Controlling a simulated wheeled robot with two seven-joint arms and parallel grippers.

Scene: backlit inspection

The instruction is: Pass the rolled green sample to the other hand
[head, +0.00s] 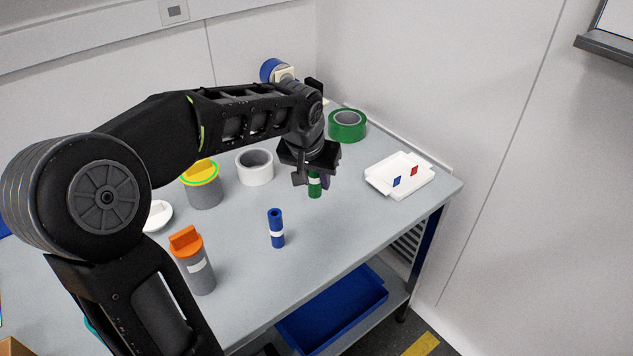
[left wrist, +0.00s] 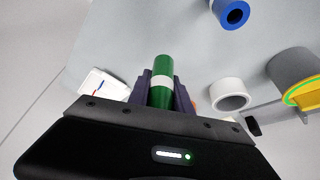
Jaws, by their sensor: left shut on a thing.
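The rolled green sample (head: 315,187) is a small green roll with a white band. My left gripper (head: 314,178) is shut on it and holds it upright over the table, right of the blue roll. In the left wrist view the green sample (left wrist: 162,72) sits between the two dark fingers of the left gripper (left wrist: 162,88). Its upper part in the head view is hidden by the gripper. I cannot tell whether its lower end touches the table. My right gripper is not in view.
A blue roll (head: 276,228) and an orange-topped canister (head: 194,262) stand in front. A white tape roll (head: 255,167), a yellow-topped canister (head: 203,187) and a green tape roll (head: 347,126) stand behind. A white tray (head: 380,184) lies right. The front right tabletop is clear.

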